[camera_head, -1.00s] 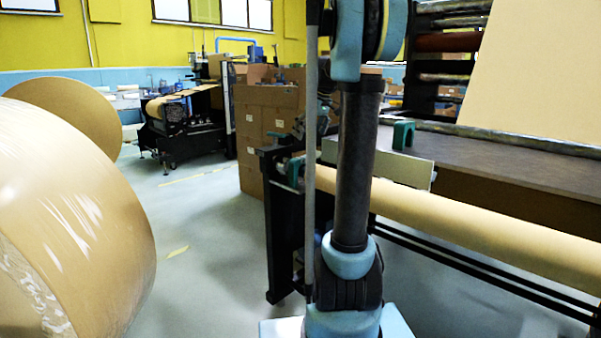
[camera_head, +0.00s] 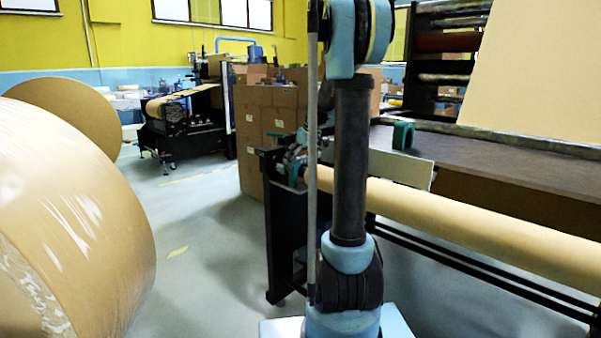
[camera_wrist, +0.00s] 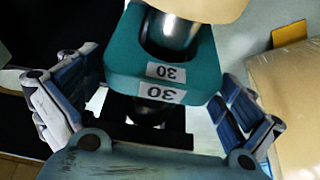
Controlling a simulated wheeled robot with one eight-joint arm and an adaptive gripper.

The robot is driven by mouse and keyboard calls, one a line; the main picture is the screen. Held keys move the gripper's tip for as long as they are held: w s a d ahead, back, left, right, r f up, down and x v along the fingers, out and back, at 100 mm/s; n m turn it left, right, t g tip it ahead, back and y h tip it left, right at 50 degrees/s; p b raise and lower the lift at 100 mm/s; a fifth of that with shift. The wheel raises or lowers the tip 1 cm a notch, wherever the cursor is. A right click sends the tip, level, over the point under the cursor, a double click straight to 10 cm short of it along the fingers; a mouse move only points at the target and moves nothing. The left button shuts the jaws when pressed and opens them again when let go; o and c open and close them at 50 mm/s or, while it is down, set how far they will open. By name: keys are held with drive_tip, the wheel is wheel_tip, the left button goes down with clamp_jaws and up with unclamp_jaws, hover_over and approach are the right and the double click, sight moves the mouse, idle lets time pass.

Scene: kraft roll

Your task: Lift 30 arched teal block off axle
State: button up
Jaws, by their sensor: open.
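The arched teal block (camera_wrist: 165,60) with two white "30" labels sits astride the metal axle (camera_wrist: 172,32) in the wrist view. In the head view the block (camera_head: 295,170) is small and partly hidden by my arm, at the left end of the kraft roll (camera_head: 480,225). My gripper (camera_wrist: 155,80) is open, with one blue-padded finger on each side of the block. A gap shows beside the right finger; I cannot tell whether the left finger touches. In the head view my gripper (camera_head: 289,150) is just above the block, mostly hidden.
A second teal arched block (camera_head: 403,135) stands on the dark table (camera_head: 480,160) of the machine. A pale panel (camera_head: 400,168) runs along its front edge. Stacked cartons (camera_head: 262,125) stand behind. A large wrapped roll (camera_head: 75,210) is at left, with clear floor (camera_head: 205,240) between.

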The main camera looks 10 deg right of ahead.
sight(298, 167)
drive_tip(key=shift+x, duration=1.8)
drive_tip(key=shift+s, duration=0.1)
drive_tip(key=c, duration=0.8)
drive_tip(key=shift+c, duration=0.2)
